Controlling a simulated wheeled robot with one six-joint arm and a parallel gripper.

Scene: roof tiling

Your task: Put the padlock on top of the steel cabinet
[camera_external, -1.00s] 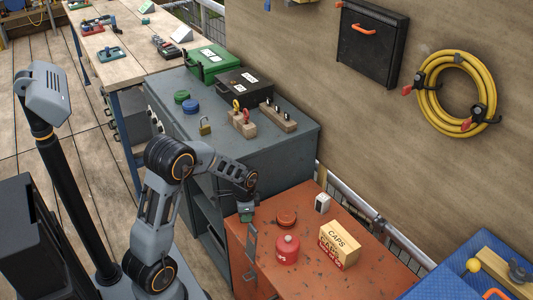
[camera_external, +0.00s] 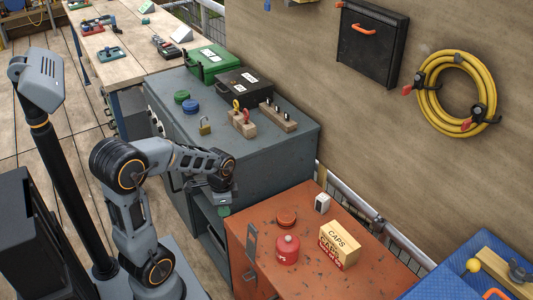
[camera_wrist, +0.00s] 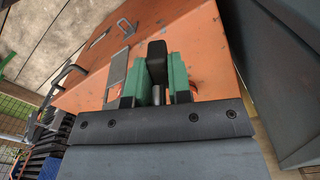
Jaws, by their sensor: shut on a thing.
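My gripper (camera_external: 222,208) points down at the left edge of the orange cabinet. In the wrist view its green fingertips (camera_wrist: 156,85) are shut on a dark thing (camera_wrist: 157,58) with a short grey stem; I cannot tell clearly what it is. A brass padlock (camera_external: 205,126) stands on top of the grey steel cabinet (camera_external: 265,148), near its front edge, apart from my gripper. The gripper is lower than that top and in front of the cabinet.
The orange cabinet (camera_external: 315,272) carries a red canister (camera_external: 287,250), a caps box (camera_external: 339,242) and smaller items. The grey top holds a green case (camera_external: 213,63), a black case (camera_external: 243,86), round lids (camera_external: 190,106) and wooden blocks (camera_external: 278,117). Its right end is clear.

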